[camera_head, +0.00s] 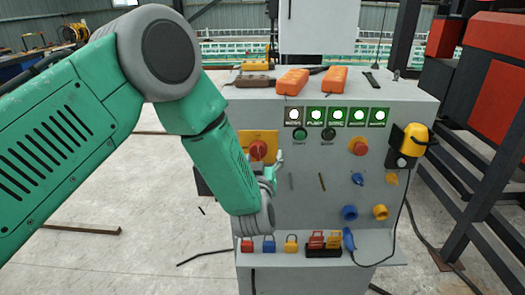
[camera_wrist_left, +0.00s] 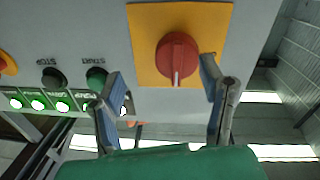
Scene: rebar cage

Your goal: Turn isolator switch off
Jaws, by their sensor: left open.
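The isolator switch, a red rotary knob (camera_head: 258,150) on a yellow plate (camera_head: 270,136), sits at the left of the grey panel's front. The right finger overlaps the plate's edge in the picture; contact cannot be told. In the head view my left arm hides part of the plate and most of the gripper. My right gripper is not in view.
The panel (camera_head: 320,205) carries a lit indicator row, START and STOP buttons (camera_head: 328,134), another red knob (camera_head: 360,146) and sockets. Padlocks (camera_head: 291,244) stand on its lower shelf. Orange devices (camera_head: 292,81) lie on top. Red machinery (camera_head: 494,95) stands at the right.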

